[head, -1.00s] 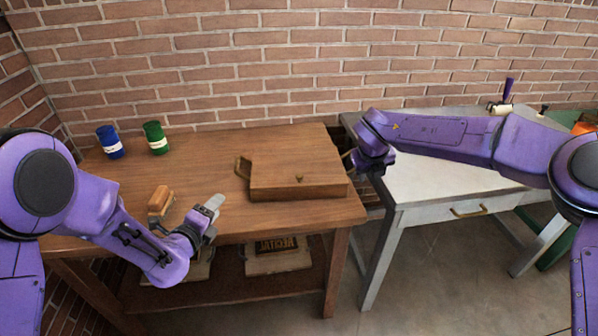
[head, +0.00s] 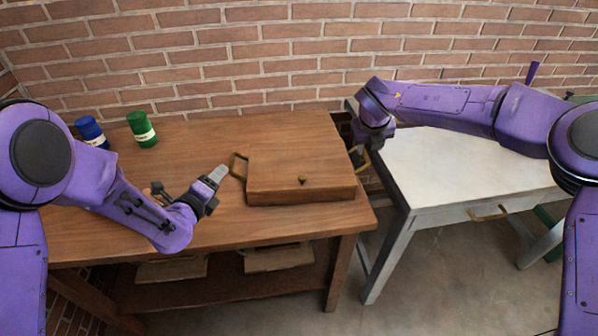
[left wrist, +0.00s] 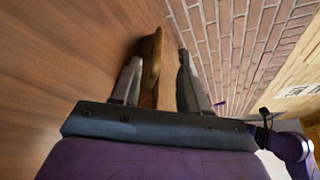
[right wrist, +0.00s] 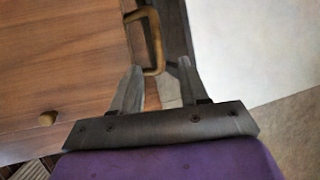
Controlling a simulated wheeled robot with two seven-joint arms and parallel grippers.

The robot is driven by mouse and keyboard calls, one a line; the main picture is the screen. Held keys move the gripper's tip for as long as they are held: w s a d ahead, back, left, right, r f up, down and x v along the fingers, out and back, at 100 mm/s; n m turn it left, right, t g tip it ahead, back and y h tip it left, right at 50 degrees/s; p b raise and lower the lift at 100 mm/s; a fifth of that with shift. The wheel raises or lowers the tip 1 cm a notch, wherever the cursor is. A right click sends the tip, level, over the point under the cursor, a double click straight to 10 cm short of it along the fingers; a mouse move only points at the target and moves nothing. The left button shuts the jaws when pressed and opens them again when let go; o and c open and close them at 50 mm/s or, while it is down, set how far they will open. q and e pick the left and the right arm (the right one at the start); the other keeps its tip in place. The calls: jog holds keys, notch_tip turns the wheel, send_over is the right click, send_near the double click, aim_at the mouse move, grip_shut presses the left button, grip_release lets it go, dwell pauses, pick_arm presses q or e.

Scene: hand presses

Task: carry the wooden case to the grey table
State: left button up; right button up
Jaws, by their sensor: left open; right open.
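The wooden case (head: 300,165) lies flat near the right end of the brown wooden table, its small knob facing front. It has a brass handle on its left side (head: 238,166) and another on its right side (head: 357,158). My left gripper (head: 218,175) is open, just left of the left handle; in the left wrist view that handle (left wrist: 150,65) shows between and beyond the fingers. My right gripper (head: 360,150) is open at the right handle; in the right wrist view the handle (right wrist: 153,40) is just ahead of the fingers. The grey table (head: 455,170) stands to the right.
A blue can (head: 91,132) and a green can (head: 142,130) stand at the back left of the wooden table (head: 200,150). A gap separates the two tables. The grey table's visible top is clear. A brick wall (head: 300,60) stands behind.

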aim_at(232, 159)
pick_arm(q)
jog(key=x, duration=1)
jog(key=shift+w+a+f, duration=0.1)
pick_arm(e)
jog(key=x, duration=1)
jog(key=shift+w+a+f, duration=0.1)
jog(key=shift+w+f, duration=0.05)
pick_arm(q)
grip_shut()
pick_arm(e)
grip_shut()
